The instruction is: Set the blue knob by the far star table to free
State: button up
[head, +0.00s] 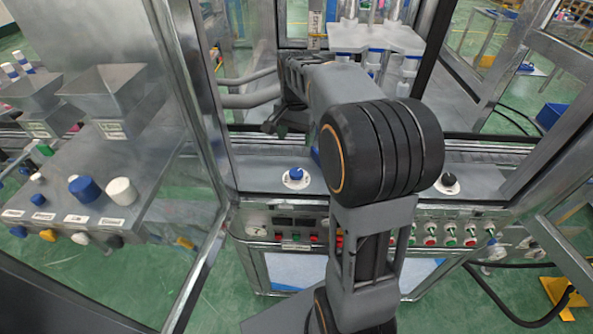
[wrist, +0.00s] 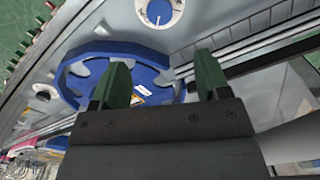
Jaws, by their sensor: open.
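The blue knob (head: 296,174) sits on a round white dial on the machine's front ledge, left of my arm in the head view. It also shows at the top edge of the wrist view (wrist: 159,11), partly cut off; its setting marks are too small to read. A blue star-shaped table (wrist: 80,80) lies beneath my fingers in the wrist view. A grey star-shaped plate (head: 375,38) stands at the back in the head view. My gripper (wrist: 162,62) is open and empty, its green fingers apart and not touching the knob.
A black knob (head: 449,181) sits on the same ledge to the right. Several coloured buttons (head: 450,240) line the front panel below. A glass door (head: 185,130) stands at the left, with metal hoppers (head: 104,92) seen beyond it.

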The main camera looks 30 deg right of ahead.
aim_at(296, 171)
notch_tip(296, 171, down, 13)
jog(key=shift+f+p, duration=0.15)
jog(key=shift+p, duration=0.25)
jog(key=c, duration=0.9)
